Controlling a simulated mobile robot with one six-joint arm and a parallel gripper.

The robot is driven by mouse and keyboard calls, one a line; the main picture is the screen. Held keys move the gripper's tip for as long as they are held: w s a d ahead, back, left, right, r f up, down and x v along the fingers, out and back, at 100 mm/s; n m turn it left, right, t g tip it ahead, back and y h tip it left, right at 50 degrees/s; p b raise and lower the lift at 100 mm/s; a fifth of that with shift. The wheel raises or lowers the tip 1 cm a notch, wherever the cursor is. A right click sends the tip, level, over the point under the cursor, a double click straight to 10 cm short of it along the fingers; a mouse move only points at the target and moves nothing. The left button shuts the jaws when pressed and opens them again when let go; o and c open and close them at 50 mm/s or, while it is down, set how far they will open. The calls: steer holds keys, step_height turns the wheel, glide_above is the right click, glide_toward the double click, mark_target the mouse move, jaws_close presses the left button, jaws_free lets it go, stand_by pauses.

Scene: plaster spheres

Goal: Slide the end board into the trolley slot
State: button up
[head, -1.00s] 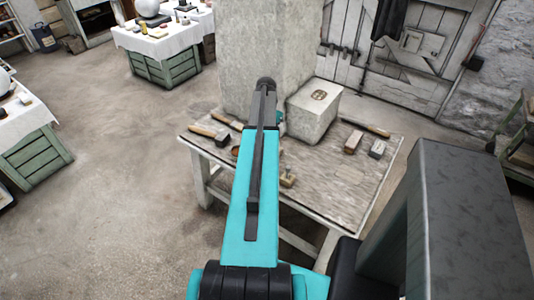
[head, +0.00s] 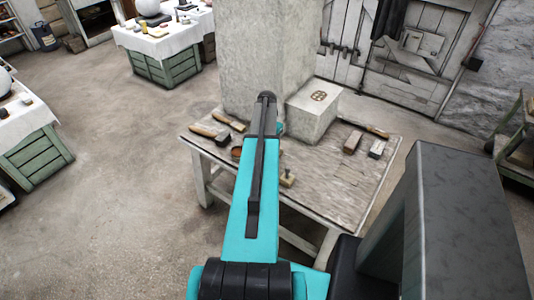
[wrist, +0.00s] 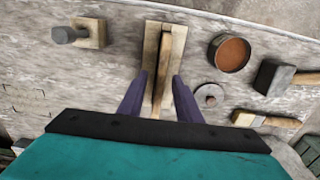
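In the wrist view my gripper (wrist: 160,78) is open, its two purple fingers spread on either side of the handle of a wooden float-like tool (wrist: 165,45). Gaps show between the fingers and the handle. The tool is a pale flat board with a long brown handle, lying on the workbench (wrist: 60,80). I cannot tell whether it is the end board. No trolley slot can be made out; a green wheeled-looking stand (head: 518,150) is cut off at the right edge of the head view. In the head view my arm hides the gripper.
A round tin (wrist: 229,52), a grey disc (wrist: 209,96), a mallet (wrist: 283,76) and a brush (wrist: 265,120) lie right of the fingers. A wooden block with a knob (wrist: 85,35) lies left. A stone block (head: 312,112) and tall pillar (head: 262,45) stand at the back.

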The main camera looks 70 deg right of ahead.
stand_by(0.5)
jaws_close()
steer(key=shift+r, duration=0.2)
steer(key=shift+r+b, duration=1.05)
steer(key=shift+r, duration=3.8)
